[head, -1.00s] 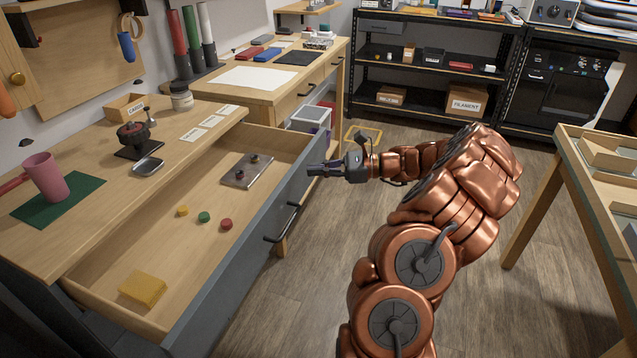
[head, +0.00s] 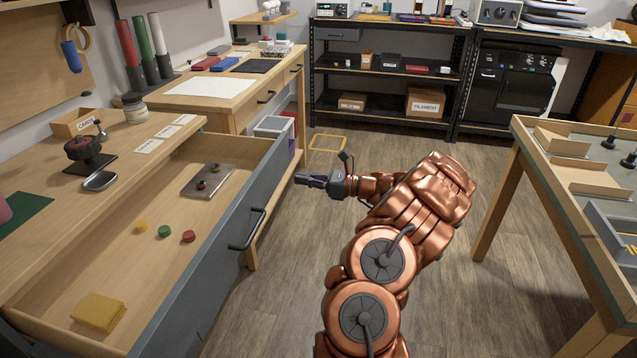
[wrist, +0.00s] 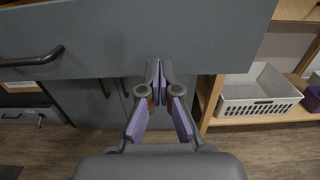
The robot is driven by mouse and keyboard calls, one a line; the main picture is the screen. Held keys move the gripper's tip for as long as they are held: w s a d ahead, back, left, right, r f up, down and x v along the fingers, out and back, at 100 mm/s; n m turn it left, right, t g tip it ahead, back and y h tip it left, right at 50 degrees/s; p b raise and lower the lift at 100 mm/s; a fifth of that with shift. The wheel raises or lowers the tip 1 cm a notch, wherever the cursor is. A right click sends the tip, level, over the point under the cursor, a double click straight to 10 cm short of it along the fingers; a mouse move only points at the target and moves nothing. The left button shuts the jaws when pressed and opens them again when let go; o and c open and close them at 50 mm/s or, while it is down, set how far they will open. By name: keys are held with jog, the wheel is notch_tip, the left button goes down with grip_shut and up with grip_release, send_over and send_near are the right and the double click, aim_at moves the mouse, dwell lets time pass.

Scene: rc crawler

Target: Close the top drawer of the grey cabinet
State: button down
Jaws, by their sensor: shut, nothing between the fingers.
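The top drawer (head: 215,262) of the grey cabinet is pulled well out in the head view. It has a grey front and a dark bar handle (head: 247,230). My gripper (head: 302,180) is outside the drawer, to the right of its front near the far end. In the wrist view the drawer front (wrist: 120,40) spans the top, with the handle (wrist: 35,57) at the left. My gripper (wrist: 160,65) is shut and empty, its fingertips overlapping the lower part of the drawer front. I cannot tell whether they touch it.
The drawer holds a metal plate (head: 208,181), a yellow block (head: 98,312) and several small round pieces. A white basket (wrist: 255,95) stands on a low shelf beyond the cabinet. A table (head: 520,150) is at the right. Floor between is clear.

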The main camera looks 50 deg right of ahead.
aim_at(273, 175)
jog(key=shift+x, duration=3.1)
jog(key=shift+w, duration=0.1)
